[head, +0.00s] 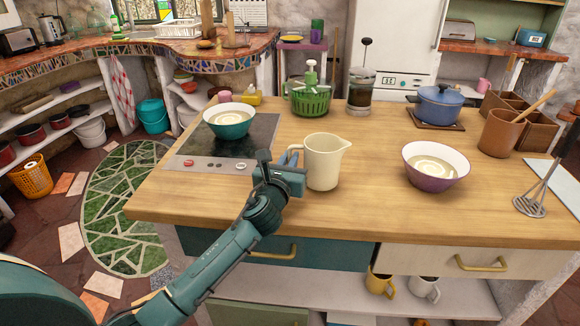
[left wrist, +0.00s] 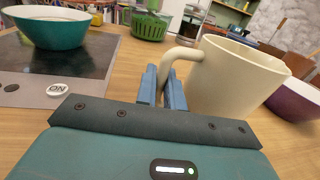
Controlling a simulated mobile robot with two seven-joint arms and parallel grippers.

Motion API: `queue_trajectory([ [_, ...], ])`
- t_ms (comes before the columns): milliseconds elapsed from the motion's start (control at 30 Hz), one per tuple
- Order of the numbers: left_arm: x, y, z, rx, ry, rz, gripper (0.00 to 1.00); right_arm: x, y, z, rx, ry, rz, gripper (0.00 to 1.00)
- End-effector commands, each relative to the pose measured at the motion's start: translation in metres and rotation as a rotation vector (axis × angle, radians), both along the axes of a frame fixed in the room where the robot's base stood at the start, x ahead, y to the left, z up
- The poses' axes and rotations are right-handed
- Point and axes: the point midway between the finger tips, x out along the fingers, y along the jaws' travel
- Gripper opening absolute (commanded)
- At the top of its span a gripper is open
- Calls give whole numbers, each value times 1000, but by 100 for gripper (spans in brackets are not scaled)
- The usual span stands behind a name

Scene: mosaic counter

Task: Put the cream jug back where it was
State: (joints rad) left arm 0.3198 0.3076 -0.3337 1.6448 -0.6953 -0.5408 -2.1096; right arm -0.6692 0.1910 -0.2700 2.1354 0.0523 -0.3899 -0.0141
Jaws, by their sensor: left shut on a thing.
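The cream jug (head: 323,164) is upright on the wooden counter, or just above it; I cannot tell which. Its spout points right and its handle faces left. My left gripper (head: 292,157) is at the jug's left side and is shut on the handle. In the left wrist view the blue fingers (left wrist: 163,87) close around the lower part of the handle, and the jug (left wrist: 228,80) fills the right of the picture. My right gripper is not in view.
A teal bowl (head: 230,122) sits on the black hob (head: 258,140) to the left. A purple bowl (head: 437,176) stands to the jug's right. A green basket (head: 309,99) and a French press (head: 361,88) stand behind. Counter in front of the purple bowl is clear.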

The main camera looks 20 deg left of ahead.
Motion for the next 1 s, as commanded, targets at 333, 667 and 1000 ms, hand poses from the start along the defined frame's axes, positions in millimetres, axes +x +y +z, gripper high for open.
queue_trajectory([
  [333,0,0,-9,-2,-3,-1,0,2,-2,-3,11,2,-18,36],
  [667,0,0,-13,-1,1,0,29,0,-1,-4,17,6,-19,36],
  [1000,0,0,-7,-1,0,0,32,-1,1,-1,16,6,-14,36],
])
